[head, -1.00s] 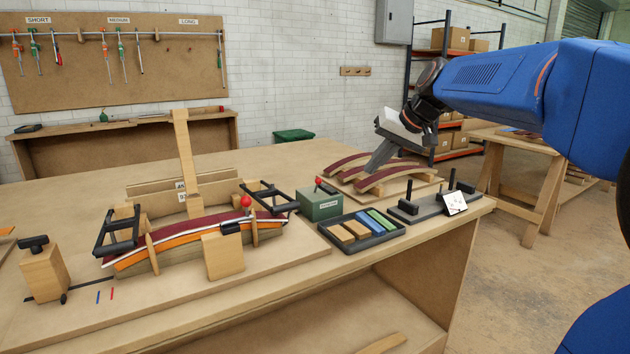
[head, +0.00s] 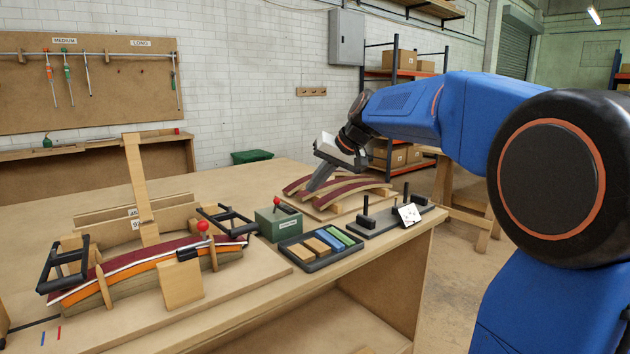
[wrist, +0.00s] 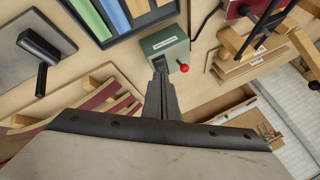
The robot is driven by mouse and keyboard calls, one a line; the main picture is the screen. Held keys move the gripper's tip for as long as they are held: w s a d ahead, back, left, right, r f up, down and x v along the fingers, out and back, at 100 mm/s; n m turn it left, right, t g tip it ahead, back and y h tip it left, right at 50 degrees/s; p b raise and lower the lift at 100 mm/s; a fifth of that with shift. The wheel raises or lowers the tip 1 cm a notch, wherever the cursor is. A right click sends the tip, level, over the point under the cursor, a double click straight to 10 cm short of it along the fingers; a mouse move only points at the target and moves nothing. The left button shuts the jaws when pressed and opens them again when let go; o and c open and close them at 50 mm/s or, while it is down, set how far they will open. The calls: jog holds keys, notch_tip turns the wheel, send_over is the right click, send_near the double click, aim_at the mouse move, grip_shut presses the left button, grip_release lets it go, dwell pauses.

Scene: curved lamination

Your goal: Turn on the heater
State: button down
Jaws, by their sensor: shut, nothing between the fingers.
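The heater appears to be the green box (head: 278,226) with a white label and a red-knobbed lever (head: 277,201), standing on the table between the clamped curved lamination and the parts tray. The lever's state, on or off, cannot be read. In the wrist view the green box (wrist: 165,48) is just beyond my fingertips, with the red knob (wrist: 184,68) to their right. My gripper (head: 312,188) is shut and empty, pointing down, to the right of and behind the box in the head view. The fingers (wrist: 160,72) overlap the box's edge in the wrist view; contact cannot be told.
A dark tray (head: 297,262) of wooden and coloured blocks lies in front of the box. Curved maroon strips (head: 352,191) sit on a board behind. The clamped lamination (head: 130,262) with another red knob (head: 202,226) is left. A dark fixture (head: 385,221) stands right.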

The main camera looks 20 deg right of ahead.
jog(key=shift+w+a+f, duration=0.75)
jog(key=shift+a, duration=0.25)
jog(key=shift+w+a+f, duration=0.75)
jog(key=shift+a+f, duration=0.05)
jog(key=shift+a, duration=0.2)
jog(key=shift+w+a+f, duration=0.75)
jog(key=shift+a, duration=0.25)
jog(key=shift+w, duration=0.1)
jog(key=shift+w+a+r+g, duration=0.1)
jog(key=shift+r+g, duration=0.1)
jog(key=shift+g, duration=0.1)
